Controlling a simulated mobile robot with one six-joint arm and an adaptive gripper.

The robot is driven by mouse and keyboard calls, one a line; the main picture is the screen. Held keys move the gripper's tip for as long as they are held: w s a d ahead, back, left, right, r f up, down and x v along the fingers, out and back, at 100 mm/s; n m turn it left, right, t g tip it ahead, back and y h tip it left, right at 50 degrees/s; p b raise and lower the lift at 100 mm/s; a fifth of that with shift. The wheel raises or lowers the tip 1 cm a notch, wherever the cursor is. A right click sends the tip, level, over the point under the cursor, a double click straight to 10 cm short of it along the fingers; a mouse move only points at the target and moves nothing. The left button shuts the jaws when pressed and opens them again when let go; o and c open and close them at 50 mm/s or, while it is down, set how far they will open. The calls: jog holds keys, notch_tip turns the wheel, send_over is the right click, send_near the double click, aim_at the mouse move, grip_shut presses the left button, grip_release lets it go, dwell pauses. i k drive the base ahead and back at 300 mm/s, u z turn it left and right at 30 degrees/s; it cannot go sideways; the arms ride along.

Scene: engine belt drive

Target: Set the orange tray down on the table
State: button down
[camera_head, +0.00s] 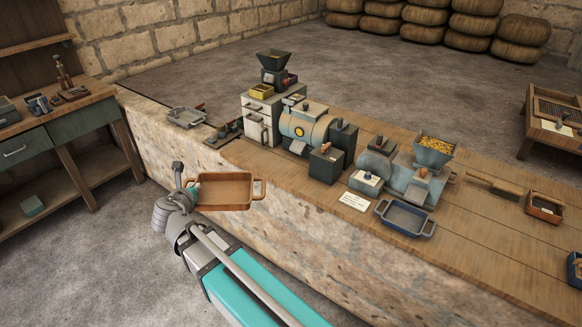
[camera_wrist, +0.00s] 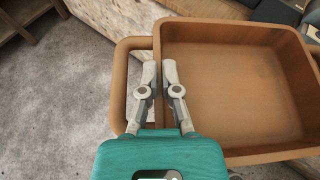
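The orange tray (camera_head: 226,188) is an empty, shallow rectangular tray with a loop handle at each end. In the head view it is held out in front of the stone-sided table (camera_head: 262,176), near its left part and overlapping its front edge. My gripper (camera_head: 193,190) is at the tray's left end. The tray (camera_wrist: 235,85) looks roughly level. The exact finger contact is partly hidden.
A grey tray (camera_head: 186,117) lies at the table's left end. A drawer cabinet (camera_head: 262,118), a belt-drive machine (camera_head: 310,130) and a blue tray (camera_head: 405,217) stand along the table. A small card (camera_head: 354,201) lies near the front edge. Bare wood shows in front of the cabinet.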

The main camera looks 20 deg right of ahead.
aim_at(281, 166)
jog(key=z, duration=0.8)
jog(key=i, duration=1)
